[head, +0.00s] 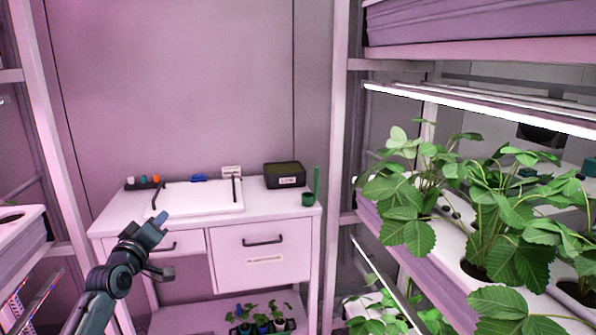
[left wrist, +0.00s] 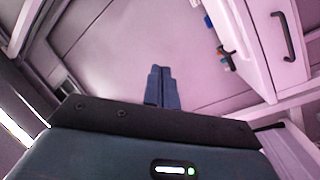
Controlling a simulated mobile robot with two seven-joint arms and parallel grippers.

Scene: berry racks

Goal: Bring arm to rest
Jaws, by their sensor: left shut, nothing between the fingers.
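My left arm comes in from the lower left of the head view. Its gripper (head: 161,218) is raised in front of the left part of the white desk (head: 265,219), with the fingers pointing up and away. In the left wrist view the two blue-grey fingers (left wrist: 162,88) lie together with nothing between them. My right gripper is in neither view.
On the desk are a black box (head: 285,175), a green stand (head: 312,190), a white tray (head: 195,198) and small coloured items (head: 143,182). Potted plants (head: 262,320) sit below. A rack of leafy plants (head: 440,262) fills the right side. Another rack (head: 22,240) stands left.

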